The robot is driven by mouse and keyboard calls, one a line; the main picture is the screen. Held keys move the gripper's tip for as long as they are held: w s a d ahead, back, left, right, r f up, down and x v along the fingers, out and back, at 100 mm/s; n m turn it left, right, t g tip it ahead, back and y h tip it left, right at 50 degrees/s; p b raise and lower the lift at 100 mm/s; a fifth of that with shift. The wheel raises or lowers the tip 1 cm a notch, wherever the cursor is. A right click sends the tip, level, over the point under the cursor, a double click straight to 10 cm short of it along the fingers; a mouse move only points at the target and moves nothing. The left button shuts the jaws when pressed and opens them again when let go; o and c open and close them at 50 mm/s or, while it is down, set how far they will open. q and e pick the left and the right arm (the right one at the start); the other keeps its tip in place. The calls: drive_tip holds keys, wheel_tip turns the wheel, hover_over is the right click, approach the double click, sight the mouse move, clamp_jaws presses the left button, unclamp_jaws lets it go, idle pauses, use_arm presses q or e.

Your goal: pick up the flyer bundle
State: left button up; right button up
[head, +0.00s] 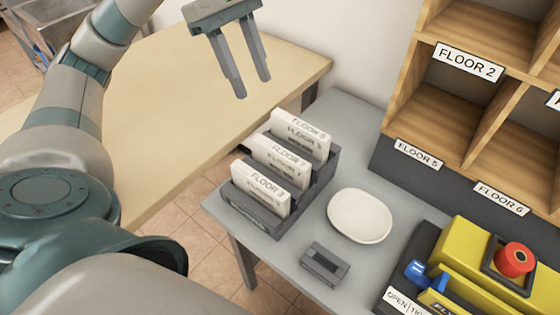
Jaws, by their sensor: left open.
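My left gripper (253,88) hangs at the top centre with its two fingers apart and nothing between them. My right gripper is not in view.
A dark rack (250,213) on the grey table (345,112) holds three white floor-labelled bundles (262,188). A white dish (360,215) and a small dark holder (324,264) stand near it. Wooden pigeonholes (440,105) rise at right. The wooden table (150,110) is clear.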

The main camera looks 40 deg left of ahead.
use_arm(q)
drive_tip(key=p, duration=0.1)
approach(279, 150)
drive_tip(key=shift+s+x, duration=0.25)
drive_tip(key=shift+x, duration=0.95)
drive_tip(key=shift+d+f, duration=0.35)
drive_tip(key=shift+f, duration=0.15)
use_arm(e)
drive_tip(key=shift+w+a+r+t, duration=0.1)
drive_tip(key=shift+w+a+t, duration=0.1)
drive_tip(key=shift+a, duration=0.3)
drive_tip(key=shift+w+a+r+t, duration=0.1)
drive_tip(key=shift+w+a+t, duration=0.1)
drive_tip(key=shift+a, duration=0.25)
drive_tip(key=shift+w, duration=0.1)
use_arm(q)
drive_tip(key=shift+d+f+p, duration=0.15)
drive_tip(key=shift+f+p, duration=0.2)
drive_tip(key=p+x, duration=0.1)
drive_tip(key=x, duration=0.2)
drive_tip(key=shift+w, duration=0.1)
drive_tip(key=shift+d+f, duration=0.2)
drive_tip(key=shift+f, duration=0.45)
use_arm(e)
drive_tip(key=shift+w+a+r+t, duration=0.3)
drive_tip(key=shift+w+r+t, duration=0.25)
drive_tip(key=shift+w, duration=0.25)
